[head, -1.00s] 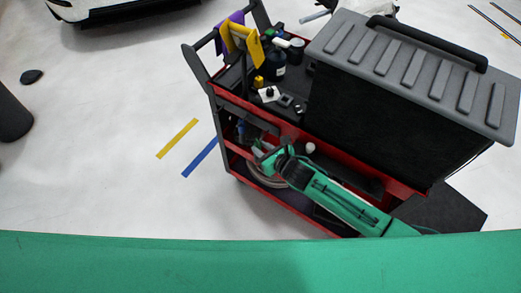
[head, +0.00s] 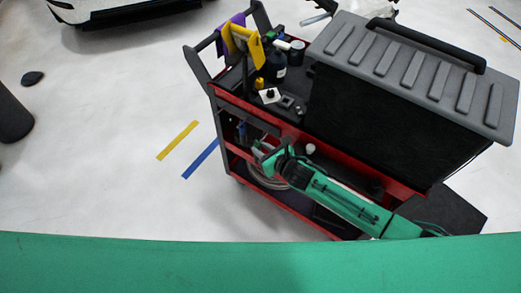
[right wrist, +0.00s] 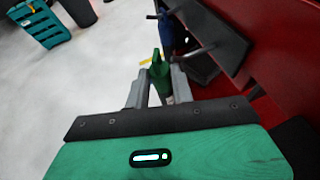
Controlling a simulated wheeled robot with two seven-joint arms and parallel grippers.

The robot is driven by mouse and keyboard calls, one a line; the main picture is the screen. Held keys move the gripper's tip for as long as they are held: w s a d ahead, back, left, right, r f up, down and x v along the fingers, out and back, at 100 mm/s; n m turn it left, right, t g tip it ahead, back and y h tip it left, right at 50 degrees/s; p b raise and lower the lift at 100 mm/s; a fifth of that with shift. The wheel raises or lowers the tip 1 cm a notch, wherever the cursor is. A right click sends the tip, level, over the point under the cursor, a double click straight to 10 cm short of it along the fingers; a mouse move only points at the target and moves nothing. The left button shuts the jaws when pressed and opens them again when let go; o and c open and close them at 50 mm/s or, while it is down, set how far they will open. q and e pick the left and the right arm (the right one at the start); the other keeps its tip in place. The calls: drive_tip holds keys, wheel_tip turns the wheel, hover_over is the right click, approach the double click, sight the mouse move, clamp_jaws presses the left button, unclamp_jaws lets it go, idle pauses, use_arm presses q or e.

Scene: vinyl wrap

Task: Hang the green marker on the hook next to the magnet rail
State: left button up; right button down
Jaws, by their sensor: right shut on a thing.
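The green marker (right wrist: 158,72) is upright between the fingers of my right gripper (right wrist: 160,84), which is shut on it, in the right wrist view. A grey hook (right wrist: 200,49) sticks out from a dark panel on the red cart, just above and right of the marker; the two look apart. Another hook (right wrist: 172,12) lies farther along, with a blue marker (right wrist: 167,36) by it. In the head view my right gripper (head: 262,154) is at the cart's side, below the top tray, and the marker is hard to make out. I cannot clearly identify the magnet rail. My left gripper is not in view.
The red and black cart (head: 232,100) carries a large grey-lidded black toolbox (head: 400,110), a dark bottle (head: 276,68) and a yellow squeegee-like item (head: 255,48). Its lower shelf holds a coiled hose (head: 262,178).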

drive_tip(key=c, duration=1.1)
unclamp_jaws()
drive_tip(key=shift+t+h, duration=0.3)
drive_tip(key=shift+h, duration=0.1)
drive_tip(key=w+d, duration=0.2)
drive_tip(key=d, duration=0.1)
drive_tip(key=shift+w+r, duration=0.15)
drive_tip(key=shift+w, duration=0.25)
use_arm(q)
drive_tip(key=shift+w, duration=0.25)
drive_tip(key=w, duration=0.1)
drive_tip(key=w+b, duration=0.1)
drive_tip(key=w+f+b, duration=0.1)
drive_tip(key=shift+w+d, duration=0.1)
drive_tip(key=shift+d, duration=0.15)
use_arm(e)
drive_tip(key=shift+y, duration=0.4)
drive_tip(key=s+d, duration=0.1)
drive_tip(key=s, duration=0.3)
drive_tip(key=s+d, duration=0.2)
drive_tip(key=s, duration=0.2)
drive_tip(key=s+d, duration=0.2)
drive_tip(key=s, duration=0.3)
drive_tip(key=shift+d, duration=0.2)
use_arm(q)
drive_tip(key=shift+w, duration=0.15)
use_arm(e)
drive_tip(key=shift+r, duration=0.1)
